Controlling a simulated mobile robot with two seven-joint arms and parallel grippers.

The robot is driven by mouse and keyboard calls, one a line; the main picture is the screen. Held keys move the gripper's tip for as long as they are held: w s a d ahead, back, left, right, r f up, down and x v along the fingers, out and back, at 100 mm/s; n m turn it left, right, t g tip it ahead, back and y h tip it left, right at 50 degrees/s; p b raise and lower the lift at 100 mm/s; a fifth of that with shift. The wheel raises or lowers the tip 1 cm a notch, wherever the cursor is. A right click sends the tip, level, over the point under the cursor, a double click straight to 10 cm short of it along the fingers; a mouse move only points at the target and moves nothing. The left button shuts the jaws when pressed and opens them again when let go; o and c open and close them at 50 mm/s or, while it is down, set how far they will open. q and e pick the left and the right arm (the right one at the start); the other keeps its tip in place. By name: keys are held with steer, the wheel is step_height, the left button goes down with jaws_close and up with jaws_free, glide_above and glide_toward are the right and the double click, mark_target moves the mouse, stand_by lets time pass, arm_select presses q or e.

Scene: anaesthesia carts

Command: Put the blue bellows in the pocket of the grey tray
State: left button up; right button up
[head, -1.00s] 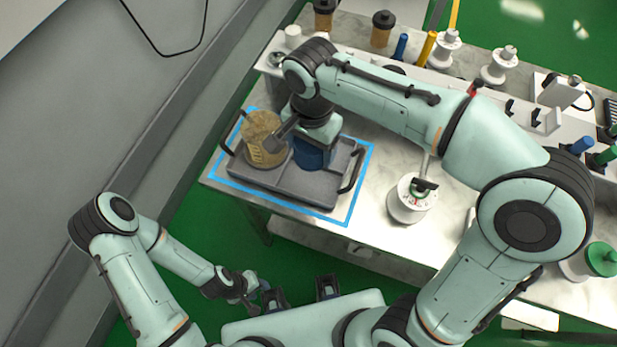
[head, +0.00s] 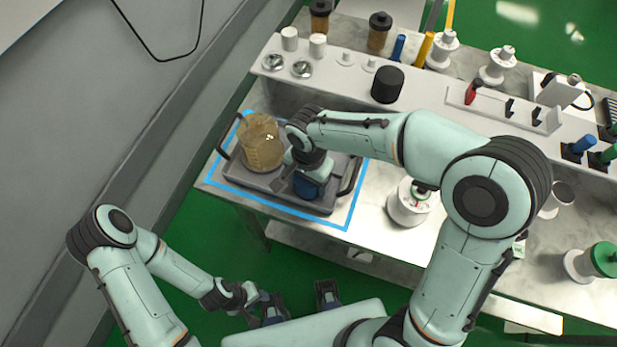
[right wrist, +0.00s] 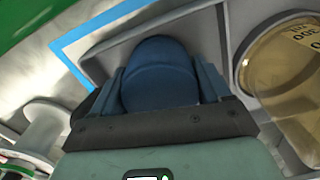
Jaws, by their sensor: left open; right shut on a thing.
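The blue bellows (head: 309,187) is at the front right part of the grey tray (head: 262,183), partly hidden by my right arm. My right gripper (head: 304,172) is shut on it from above. In the right wrist view, the bellows (right wrist: 160,75) sits between both fingers, with the tray's wall (right wrist: 100,62) around and behind it. I cannot tell whether its base touches the pocket floor. My left gripper (head: 257,298) is open and empty, low in front of the table and away from the tray.
An amber jar (head: 262,143) stands in the tray's left part, close to my right gripper. Blue tape (head: 292,214) outlines the tray's place. A shelf behind holds a black cylinder (head: 387,84) and metal parts.

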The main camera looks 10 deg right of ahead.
steer(key=o, duration=1.1)
steer(key=shift+f, duration=0.1)
steer(key=shift+r, duration=0.4)
step_height(320, 180, up, 12)
steer(key=shift+f+p, duration=0.2)
steer(key=shift+p, duration=0.6)
